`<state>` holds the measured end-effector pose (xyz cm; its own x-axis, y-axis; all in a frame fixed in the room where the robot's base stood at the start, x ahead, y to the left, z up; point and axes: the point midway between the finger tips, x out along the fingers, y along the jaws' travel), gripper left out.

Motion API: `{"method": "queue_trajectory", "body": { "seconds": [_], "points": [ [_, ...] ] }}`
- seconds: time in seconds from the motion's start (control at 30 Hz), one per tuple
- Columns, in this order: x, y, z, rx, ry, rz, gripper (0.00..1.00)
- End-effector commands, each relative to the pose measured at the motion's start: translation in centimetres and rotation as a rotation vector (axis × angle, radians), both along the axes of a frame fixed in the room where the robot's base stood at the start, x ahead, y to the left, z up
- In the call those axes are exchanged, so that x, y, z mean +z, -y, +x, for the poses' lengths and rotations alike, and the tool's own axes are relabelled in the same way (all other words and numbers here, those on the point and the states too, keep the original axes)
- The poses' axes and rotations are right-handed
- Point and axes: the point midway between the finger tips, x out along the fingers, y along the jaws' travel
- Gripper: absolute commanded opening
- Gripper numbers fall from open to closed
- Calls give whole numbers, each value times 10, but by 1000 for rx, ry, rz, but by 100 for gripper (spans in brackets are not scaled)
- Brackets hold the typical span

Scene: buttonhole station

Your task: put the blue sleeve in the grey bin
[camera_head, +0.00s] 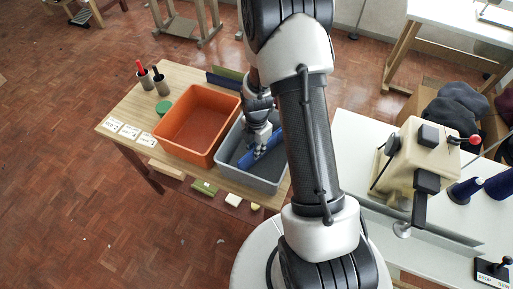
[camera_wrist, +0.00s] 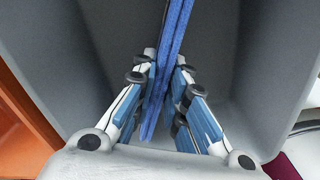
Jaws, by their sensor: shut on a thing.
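The blue sleeve (camera_head: 266,147) is a flat blue strip inside the grey bin (camera_head: 270,183) in the head view. In the wrist view the blue sleeve (camera_wrist: 172,50) runs up from between the fingers to the top edge. My gripper (camera_head: 259,150) is down inside the grey bin, shut on the blue sleeve. Its two fingers (camera_wrist: 163,92) press on the sleeve from both sides in the wrist view. The bin's grey walls (camera_wrist: 273,60) surround the fingers there. I cannot tell whether the sleeve touches the bin floor. My arm hides part of the bin's right side.
An orange bin (camera_head: 200,122) stands left of the grey bin on the wooden table (camera_head: 180,76). A cream machine (camera_head: 412,160) stands on the right table.

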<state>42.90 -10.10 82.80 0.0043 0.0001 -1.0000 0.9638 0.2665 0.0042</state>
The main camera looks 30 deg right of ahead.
Motion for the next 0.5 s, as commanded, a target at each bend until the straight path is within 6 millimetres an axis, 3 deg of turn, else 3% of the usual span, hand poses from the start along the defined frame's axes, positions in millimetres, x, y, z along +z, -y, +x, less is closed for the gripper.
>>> {"method": "queue_trajectory", "body": {
  "seconds": [0.33,0.5],
  "points": [
    [-1,0,0,0,0,0,33],
    [-1,0,0,0,0,0,33]
  ]
}}
